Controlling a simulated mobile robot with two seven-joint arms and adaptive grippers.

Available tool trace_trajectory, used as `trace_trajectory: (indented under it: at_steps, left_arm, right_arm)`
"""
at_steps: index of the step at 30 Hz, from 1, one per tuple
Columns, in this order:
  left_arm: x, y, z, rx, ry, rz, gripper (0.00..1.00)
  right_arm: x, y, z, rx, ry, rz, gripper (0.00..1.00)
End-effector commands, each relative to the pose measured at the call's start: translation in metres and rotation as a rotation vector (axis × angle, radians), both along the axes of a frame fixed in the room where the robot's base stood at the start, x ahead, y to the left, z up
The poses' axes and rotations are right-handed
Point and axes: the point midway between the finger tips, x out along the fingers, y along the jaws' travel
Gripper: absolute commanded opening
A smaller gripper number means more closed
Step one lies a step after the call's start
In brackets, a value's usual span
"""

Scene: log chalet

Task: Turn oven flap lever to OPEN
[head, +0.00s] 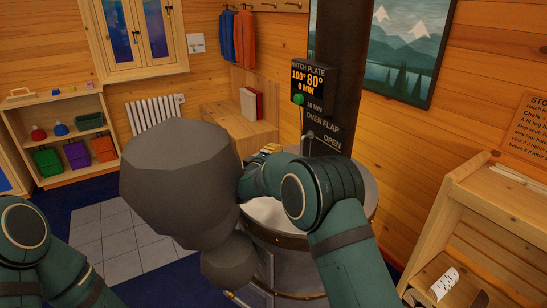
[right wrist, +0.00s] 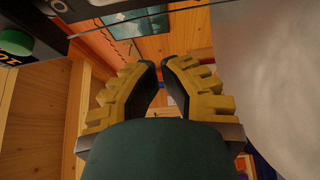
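The oven flap plate (head: 323,125) is on the dark stovepipe above the stove, with "OPEN" lettered at its lower right. A small grey knob (head: 310,135), seemingly the lever's end, shows at the plate's left, left of the word OPEN. The lever's exact angle is too small to tell. My right gripper (head: 270,149) is low and left of the knob, over the stove top, mostly hidden by its own arm. In the right wrist view its yellow-padded fingers (right wrist: 160,66) are apart with nothing between them. My left gripper is out of view.
The round stove top (head: 265,213) lies below my right arm. A hatch plate display (head: 313,82) and a green knob (head: 299,99) are above the flap plate. A wooden bench (head: 235,112) stands behind; a wooden shelf (head: 478,220) is at right.

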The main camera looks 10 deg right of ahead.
Motion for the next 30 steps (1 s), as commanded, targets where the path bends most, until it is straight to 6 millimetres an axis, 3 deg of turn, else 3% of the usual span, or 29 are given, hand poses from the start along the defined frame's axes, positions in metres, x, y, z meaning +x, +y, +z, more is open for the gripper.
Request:
trace_trajectory:
  at_steps: [12, 30]
  left_arm:
    - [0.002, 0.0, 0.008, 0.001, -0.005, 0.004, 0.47]
    - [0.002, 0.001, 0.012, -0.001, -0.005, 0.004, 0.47]
  right_arm:
    - [0.042, -0.036, 0.0, 0.001, -0.001, -0.001, 0.0]
    - [0.007, -0.054, 0.001, -0.001, -0.001, 0.0, 0.0]
